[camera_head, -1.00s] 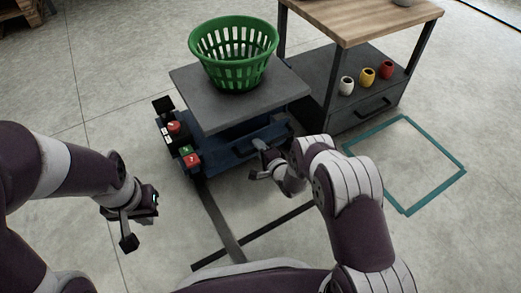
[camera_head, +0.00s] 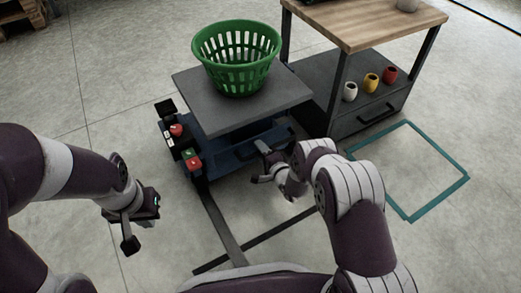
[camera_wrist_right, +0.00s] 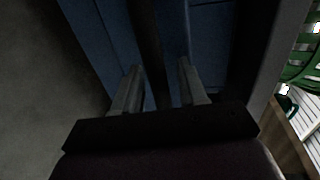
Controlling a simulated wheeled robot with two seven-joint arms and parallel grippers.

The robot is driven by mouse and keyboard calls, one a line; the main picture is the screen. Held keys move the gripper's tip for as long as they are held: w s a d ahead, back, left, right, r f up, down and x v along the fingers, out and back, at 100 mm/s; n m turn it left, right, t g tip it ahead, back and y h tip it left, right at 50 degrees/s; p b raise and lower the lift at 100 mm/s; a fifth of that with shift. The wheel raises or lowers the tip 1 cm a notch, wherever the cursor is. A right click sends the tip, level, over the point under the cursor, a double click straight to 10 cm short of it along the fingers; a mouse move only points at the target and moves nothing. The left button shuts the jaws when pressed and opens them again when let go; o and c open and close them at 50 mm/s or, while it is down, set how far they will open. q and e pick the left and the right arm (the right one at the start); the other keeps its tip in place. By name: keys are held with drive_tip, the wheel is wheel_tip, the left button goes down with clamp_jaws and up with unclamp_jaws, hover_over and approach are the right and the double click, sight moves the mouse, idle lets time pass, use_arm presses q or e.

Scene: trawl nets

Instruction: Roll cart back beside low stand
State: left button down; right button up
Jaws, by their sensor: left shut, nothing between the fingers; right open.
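The blue cart (camera_head: 235,153) has a grey flat top (camera_head: 205,105) and a dark handle bar (camera_head: 262,142) on its near side. A wood-topped stand (camera_head: 365,25) with a grey lower shelf is behind it to the right; I cannot tell for sure that it is the low stand. My right gripper (camera_head: 264,162) is open at the bar. In the right wrist view, its fingers (camera_wrist_right: 160,88) stand on either side of a dark bar, in front of blue panels. My left gripper (camera_head: 140,220) is shut and empty, left of the cart above the floor.
A green basket (camera_head: 237,60) stands on the grey top. A control panel (camera_head: 181,140) with buttons is on the cart's left side. White (camera_head: 350,91), yellow (camera_head: 371,83) and red (camera_head: 390,74) cups stand on the shelf. A teal outline (camera_head: 438,147) marks clear floor at right.

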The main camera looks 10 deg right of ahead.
drive_tip(key=p+v, duration=0.6)
drive_tip(key=v, duration=0.6)
drive_tip(key=shift+s+r, duration=0.1)
